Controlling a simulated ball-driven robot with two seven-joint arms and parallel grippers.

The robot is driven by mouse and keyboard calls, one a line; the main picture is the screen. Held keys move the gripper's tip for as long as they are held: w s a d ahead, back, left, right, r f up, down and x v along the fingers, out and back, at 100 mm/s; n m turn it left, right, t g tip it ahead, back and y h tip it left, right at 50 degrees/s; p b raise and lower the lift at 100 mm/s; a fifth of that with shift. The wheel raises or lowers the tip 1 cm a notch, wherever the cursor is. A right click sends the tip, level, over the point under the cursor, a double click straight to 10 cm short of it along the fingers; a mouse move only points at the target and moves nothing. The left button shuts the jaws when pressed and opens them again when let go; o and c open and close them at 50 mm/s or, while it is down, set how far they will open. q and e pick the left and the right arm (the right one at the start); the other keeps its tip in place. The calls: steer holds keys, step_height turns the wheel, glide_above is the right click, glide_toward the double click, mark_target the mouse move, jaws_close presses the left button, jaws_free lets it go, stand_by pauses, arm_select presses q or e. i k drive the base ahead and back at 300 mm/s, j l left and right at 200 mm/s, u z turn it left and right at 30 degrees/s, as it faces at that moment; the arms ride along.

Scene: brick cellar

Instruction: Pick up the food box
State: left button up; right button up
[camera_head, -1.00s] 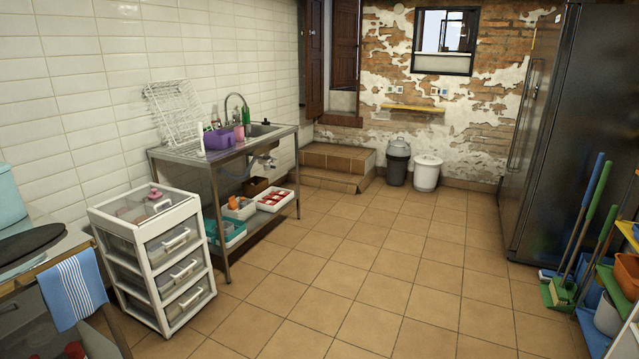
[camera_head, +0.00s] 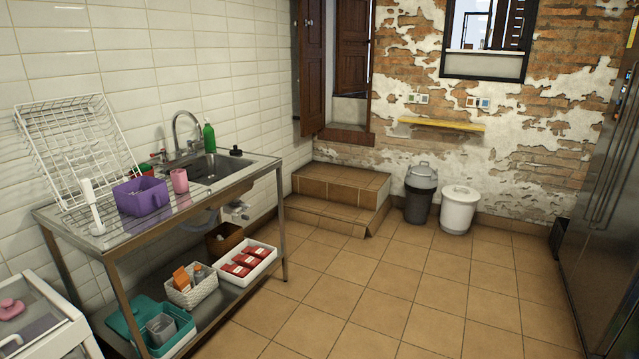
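I cannot tell for sure which thing is the food box. Several small red boxes (camera_head: 241,265) lie in a white tray (camera_head: 262,271) on the lower shelf of the metal sink table (camera_head: 234,182). An orange and white carton (camera_head: 181,279) stands tilted in a white woven basket (camera_head: 203,294) beside that tray, to its left. A teal crate (camera_head: 181,338) with a grey container (camera_head: 161,328) in it sits at the near end of the shelf. Neither of my grippers is in view.
The tiled floor (camera_head: 390,290) ahead and right of the table is clear. Tiled steps (camera_head: 338,190), a grey bin (camera_head: 419,195) and a white bin (camera_head: 458,212) stand at the back. A dark fridge (camera_head: 610,220) is at right, a white drawer unit (camera_head: 45,325) at lower left.

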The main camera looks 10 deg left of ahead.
mark_target(178, 177)
steer(key=i+l+u, duration=0.1)
steer(key=i, duration=1.55)
